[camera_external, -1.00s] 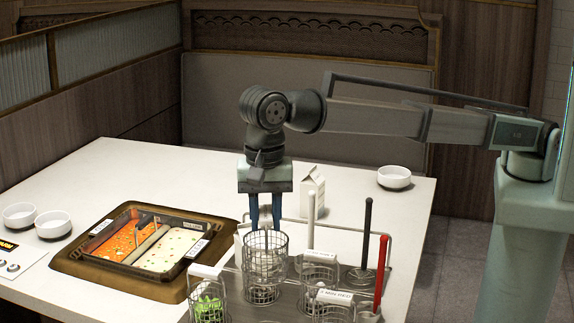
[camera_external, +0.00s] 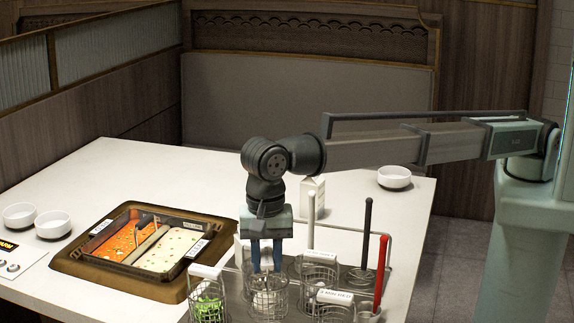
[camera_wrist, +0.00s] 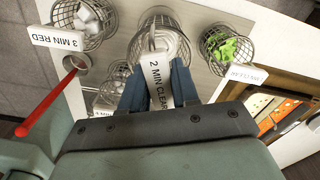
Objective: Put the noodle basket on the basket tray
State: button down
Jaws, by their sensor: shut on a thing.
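The noodle basket held by my gripper is a wire basket (camera_external: 268,298) with white contents and a tag reading "2 MIN CLEAR" (camera_wrist: 159,82) in the wrist view. My gripper (camera_external: 266,270) points down and is shut on this basket at its tag. The basket tray (camera_external: 232,284) is a grey rack on the table, and the basket is down at it, between its neighbours. Whether its bottom touches the tray is hidden.
A basket with green contents (camera_external: 208,303) is to the left, and a "3 MIN RED" basket (camera_wrist: 85,22) is on the other side. Ladles with white, black and red handles (camera_external: 382,270) stand upright at the right. A two-part soup pot (camera_external: 75,262) is left.

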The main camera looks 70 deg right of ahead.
aim_at(269, 276)
jog(key=shift+f, duration=3.05)
jog(key=c, duration=0.8)
grip_release()
jog(key=shift+c, duration=0.2)
notch_tip(269, 276, up, 12)
jog(key=shift+r, duration=0.1)
